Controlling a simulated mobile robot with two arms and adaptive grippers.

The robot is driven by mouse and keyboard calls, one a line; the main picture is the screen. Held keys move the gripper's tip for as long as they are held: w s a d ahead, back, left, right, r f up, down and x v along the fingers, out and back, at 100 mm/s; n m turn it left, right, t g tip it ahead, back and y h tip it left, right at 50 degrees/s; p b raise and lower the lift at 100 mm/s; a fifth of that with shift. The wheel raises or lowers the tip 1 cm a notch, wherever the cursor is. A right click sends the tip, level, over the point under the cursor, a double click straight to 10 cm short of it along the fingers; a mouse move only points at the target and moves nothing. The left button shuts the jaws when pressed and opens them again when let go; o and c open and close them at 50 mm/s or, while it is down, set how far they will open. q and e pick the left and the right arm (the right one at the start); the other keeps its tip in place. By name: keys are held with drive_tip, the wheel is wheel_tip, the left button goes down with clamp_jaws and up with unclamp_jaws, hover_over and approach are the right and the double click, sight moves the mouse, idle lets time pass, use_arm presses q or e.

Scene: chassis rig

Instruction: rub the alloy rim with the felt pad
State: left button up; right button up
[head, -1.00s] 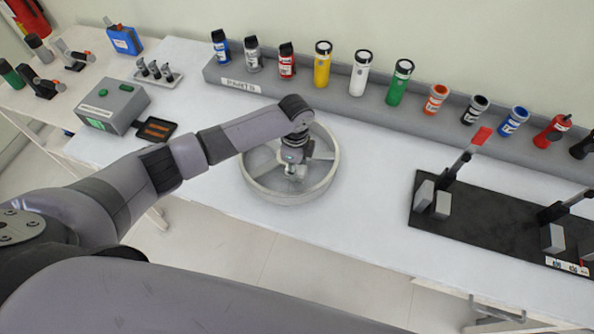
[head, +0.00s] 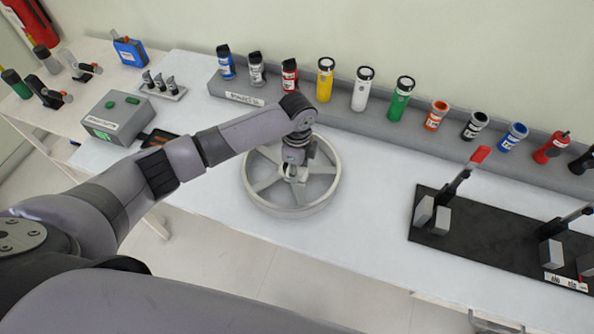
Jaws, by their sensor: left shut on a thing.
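The alloy rim (head: 290,208) is a pale grey spoked wheel lying flat on the white table. My left gripper (head: 296,174) points down over the middle of the rim and is shut on a small pale thing, which I take to be the felt pad. The gripper hides most of the pad, and I cannot tell whether it touches the spokes. My right gripper is not in view.
A grey ledge (head: 230,91) with several paint cans and bottles runs along the wall behind the rim. A black clamp plate (head: 480,225) is at the right. The white table around the rim is clear.

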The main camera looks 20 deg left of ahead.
use_arm(q)
drive_tip(key=shift+r, duration=1.55)
